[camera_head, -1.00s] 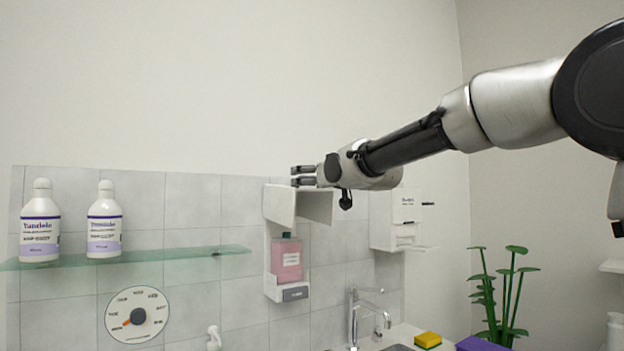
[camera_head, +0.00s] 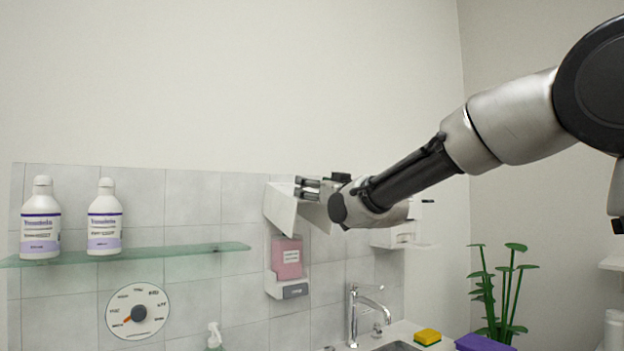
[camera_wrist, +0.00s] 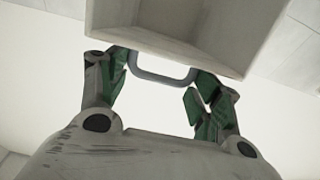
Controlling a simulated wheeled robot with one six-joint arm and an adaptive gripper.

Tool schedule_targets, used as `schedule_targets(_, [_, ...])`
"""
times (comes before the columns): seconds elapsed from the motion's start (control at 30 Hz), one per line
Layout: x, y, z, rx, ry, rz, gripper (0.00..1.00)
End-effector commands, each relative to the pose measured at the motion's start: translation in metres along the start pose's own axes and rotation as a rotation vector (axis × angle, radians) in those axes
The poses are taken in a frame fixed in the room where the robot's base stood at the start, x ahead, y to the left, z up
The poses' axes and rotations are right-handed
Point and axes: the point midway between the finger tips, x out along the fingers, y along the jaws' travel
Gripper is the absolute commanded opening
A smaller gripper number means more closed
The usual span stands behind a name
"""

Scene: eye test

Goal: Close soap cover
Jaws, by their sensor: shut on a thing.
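The white soap cover (camera_head: 281,210) is swung up and tilted outward from the wall dispenser (camera_head: 272,285). Below it, the pink soap pack (camera_head: 287,262) with a white label is exposed, its top hidden by the cover. My gripper (camera_head: 307,189) is at the cover's outer edge. In the wrist view my gripper (camera_wrist: 163,76) is shut on the cover's grey U-shaped handle (camera_wrist: 160,82), with green-padded fingers at its two sides. The hollow inner side of the cover (camera_wrist: 190,28) fills the top of that view.
A white wall unit (camera_head: 388,237) is to the right, partly behind my arm. A glass shelf (camera_head: 150,254) with two bottles is on the left, above a round dial (camera_head: 138,312). A tap (camera_head: 352,315), yellow sponge (camera_head: 427,337) and plant (camera_head: 508,290) are lower right.

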Motion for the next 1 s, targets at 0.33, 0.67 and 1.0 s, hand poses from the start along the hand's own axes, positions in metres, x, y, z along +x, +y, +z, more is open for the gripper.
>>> schedule_targets(0.33, [-0.025, 0.002, 0.067, 0.0, 0.082, 0.004, 0.22])
schedule_targets(0.67, [-0.03, 0.003, 0.134, 0.0, 0.215, 0.006, 0.23])
schedule_targets(1.0, [-0.013, 0.003, 0.199, -0.001, 0.349, 0.007, 0.22])
